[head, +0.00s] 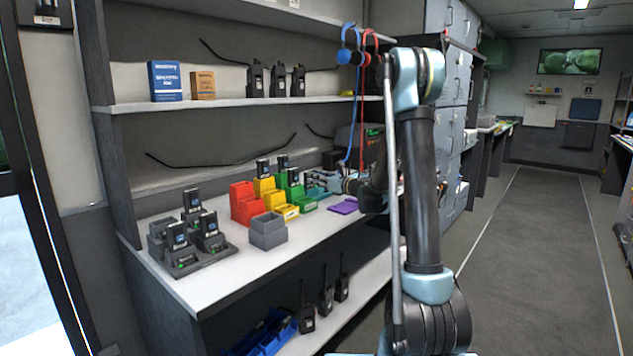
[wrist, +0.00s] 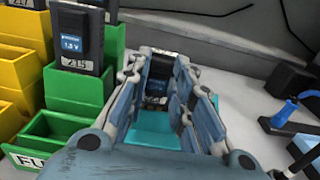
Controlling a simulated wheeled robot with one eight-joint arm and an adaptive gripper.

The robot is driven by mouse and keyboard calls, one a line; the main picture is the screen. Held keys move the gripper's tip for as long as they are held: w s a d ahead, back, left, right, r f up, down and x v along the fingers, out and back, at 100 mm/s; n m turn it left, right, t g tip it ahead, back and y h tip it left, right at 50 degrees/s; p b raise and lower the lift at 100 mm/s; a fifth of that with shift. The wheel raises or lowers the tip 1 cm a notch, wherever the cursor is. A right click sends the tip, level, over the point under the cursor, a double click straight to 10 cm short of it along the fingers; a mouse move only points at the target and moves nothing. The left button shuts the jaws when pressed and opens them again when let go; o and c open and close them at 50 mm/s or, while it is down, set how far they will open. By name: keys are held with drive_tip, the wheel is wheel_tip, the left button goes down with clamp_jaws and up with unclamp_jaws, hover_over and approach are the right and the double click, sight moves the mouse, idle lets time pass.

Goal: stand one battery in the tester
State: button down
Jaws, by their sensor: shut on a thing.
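My gripper (head: 318,182) is over the counter beside the green bins, pointing away from me. In the wrist view my gripper (wrist: 163,95) is shut on a dark battery (wrist: 157,80), which is upright between the fingers. A teal holder (wrist: 155,128) is just below it; the fingers hide whether the battery touches it. The teal piece shows only partly in the head view (head: 318,192). A battery numbered 215 (wrist: 78,38) stands in the green bin (wrist: 112,60) to the left. I cannot tell for sure which object is the tester.
Red (head: 245,205) and yellow (head: 287,211) stepped bins stand left of the green ones. An empty grey bin (head: 268,232) is in front. A charger with several batteries (head: 208,240) is at left. A purple pad (head: 344,206) and blue-tipped cable (wrist: 284,115) lie right of my gripper.

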drive_tip(key=shift+f, duration=0.15)
drive_tip(key=c, duration=1.3)
unclamp_jaws()
drive_tip(key=shift+d, duration=0.1)
drive_tip(key=v, duration=1.2)
